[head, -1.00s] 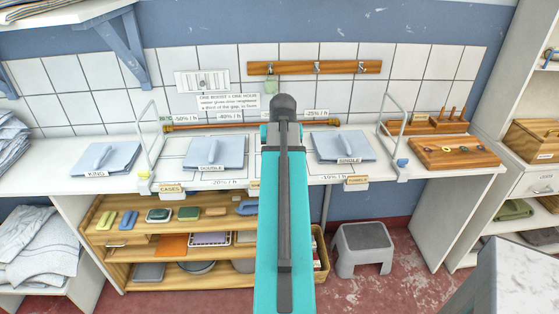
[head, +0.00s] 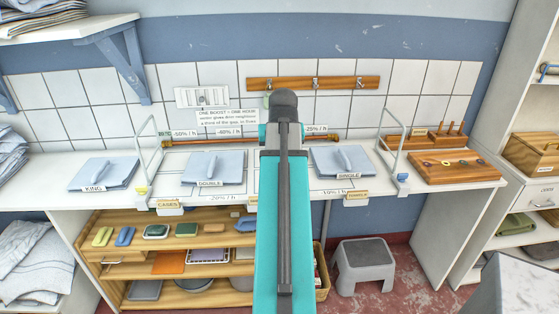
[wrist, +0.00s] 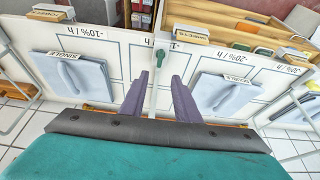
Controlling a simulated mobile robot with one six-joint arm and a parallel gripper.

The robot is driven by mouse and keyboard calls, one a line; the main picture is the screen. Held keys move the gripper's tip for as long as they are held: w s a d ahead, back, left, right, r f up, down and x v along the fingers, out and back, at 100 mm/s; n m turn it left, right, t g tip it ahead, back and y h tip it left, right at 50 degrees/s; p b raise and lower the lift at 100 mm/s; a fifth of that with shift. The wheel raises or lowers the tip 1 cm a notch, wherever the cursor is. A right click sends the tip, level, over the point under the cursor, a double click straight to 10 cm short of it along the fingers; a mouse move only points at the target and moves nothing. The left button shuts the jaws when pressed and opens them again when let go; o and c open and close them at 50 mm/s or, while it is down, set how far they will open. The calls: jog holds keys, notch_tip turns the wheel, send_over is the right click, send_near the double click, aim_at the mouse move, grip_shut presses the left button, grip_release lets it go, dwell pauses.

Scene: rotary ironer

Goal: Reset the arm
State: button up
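My teal arm rises through the middle of the head view and hides part of the counter behind it. My gripper (wrist: 159,97) shows in the wrist view with two purple fingers spread apart, so it is open. A thin white bar with a green end (wrist: 160,57) shows between and beyond the fingers; I cannot tell its distance, and nothing looks clamped. The fingers are hidden in the head view.
A wooden hook rail (head: 345,82) is on the tiled wall. White wire frames (head: 147,150) stand on the counter at left and right (head: 391,150). Below are wooden shelves (head: 130,255) and a grey step stool (head: 365,268).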

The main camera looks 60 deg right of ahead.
dwell(0.4)
jog(key=w+a+f+n+g+y, duration=0.1)
jog(key=w+a+f+n+y, duration=0.1)
jog(key=w+a+f, duration=0.7)
jog(key=w+a+f+n+g+y, duration=0.1)
jog(key=w+a+f+n+y, duration=0.15)
jog(key=w+a+f, duration=0.7)
jog(key=s+a+f+n+g, duration=0.1)
jog(key=s+a+f, duration=0.2)
jog(key=a+f, duration=0.7)
jog(key=s+a+f+n+g, duration=0.2)
jog(key=s+a+f, duration=0.1)
jog(key=a+f, duration=0.6)
jog(key=s+a+f+n+g, duration=0.3)
jog(key=s+a+f, duration=1.3)
jog(key=s+f, duration=0.4)
jog(key=shift+s+a+h, duration=0.35)
jog(key=shift+s+h, duration=0.1)
jog(key=shift+s, duration=0.15)
